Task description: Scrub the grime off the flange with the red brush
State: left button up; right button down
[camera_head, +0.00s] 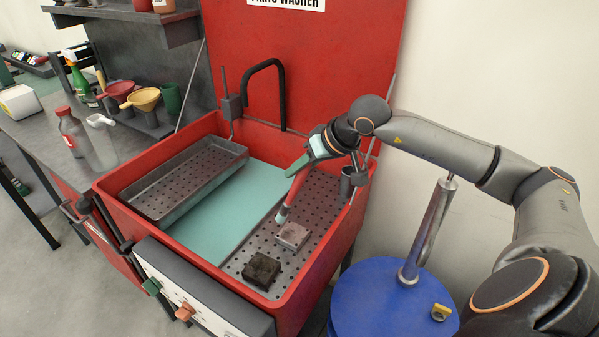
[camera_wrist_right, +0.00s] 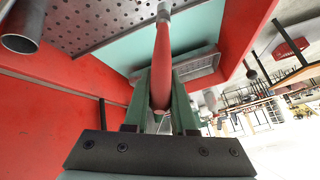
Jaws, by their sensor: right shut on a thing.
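My right gripper (camera_head: 306,160) is shut on the red brush (camera_head: 296,187) over the right side of the red parts washer. The brush is tilted, its pale bristle end pointing down close to a light grey square part (camera_head: 292,236); I cannot tell whether they touch. A dark, grimy-looking square part (camera_head: 262,270) lies nearer the front on the same perforated plate. Either square part could be the flange. In the right wrist view, the red handle (camera_wrist_right: 161,65) stands between the green fingers (camera_wrist_right: 160,98). The square parts do not show there. My left gripper is out of view.
The red washer basin (camera_head: 122,227) holds a grey perforated tray (camera_head: 183,213) at the left. A black curved spout (camera_head: 268,66) rises at the back. A blue drum (camera_head: 375,312) stands to the right. Bottles and funnels crowd the left bench.

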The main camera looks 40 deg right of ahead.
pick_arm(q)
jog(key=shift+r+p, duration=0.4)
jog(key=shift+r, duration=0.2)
pick_arm(e)
jog(key=shift+r, duration=1.05)
jog(key=shift+r+p, duration=0.85)
jog(key=shift+r, duration=0.7)
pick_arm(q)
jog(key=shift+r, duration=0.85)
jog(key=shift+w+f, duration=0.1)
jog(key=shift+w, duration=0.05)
pick_arm(e)
jog(key=shift+f, duration=0.15)
